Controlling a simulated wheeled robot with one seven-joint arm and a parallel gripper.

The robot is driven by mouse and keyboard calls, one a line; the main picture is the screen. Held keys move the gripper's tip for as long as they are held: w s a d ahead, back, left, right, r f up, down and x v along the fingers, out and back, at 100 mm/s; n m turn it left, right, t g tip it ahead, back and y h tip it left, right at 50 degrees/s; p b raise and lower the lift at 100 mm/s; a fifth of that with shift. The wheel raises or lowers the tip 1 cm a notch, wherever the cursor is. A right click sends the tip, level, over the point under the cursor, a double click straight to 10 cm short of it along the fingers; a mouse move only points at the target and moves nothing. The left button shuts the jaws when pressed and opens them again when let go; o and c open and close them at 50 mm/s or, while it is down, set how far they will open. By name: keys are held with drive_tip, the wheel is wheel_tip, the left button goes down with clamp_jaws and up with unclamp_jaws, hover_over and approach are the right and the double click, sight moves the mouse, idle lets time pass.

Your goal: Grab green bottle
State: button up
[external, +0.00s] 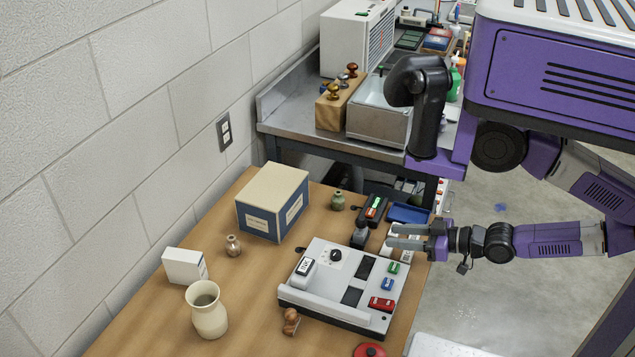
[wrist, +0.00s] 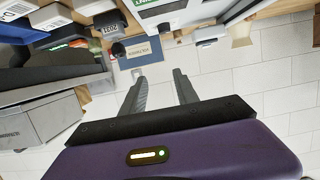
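A brighter green bottle (external: 455,84) stands on the metal bench at the back, partly hidden behind a dark part of my body. My gripper (external: 389,236) is above the table's right side, to the right of and nearer than the grey-green bottle. It points left, open and empty. In the wrist view my gripper (wrist: 159,76) shows its two fingers apart with nothing between them. I cannot clearly make out either bottle there.
The blue-and-cream box (external: 272,203), a grey control panel (external: 343,286) and a black device (external: 370,211) surround the grey-green bottle. The wall borders the table.

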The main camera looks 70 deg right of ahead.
idle(0.4)
drive_tip(key=shift+o, duration=1.1)
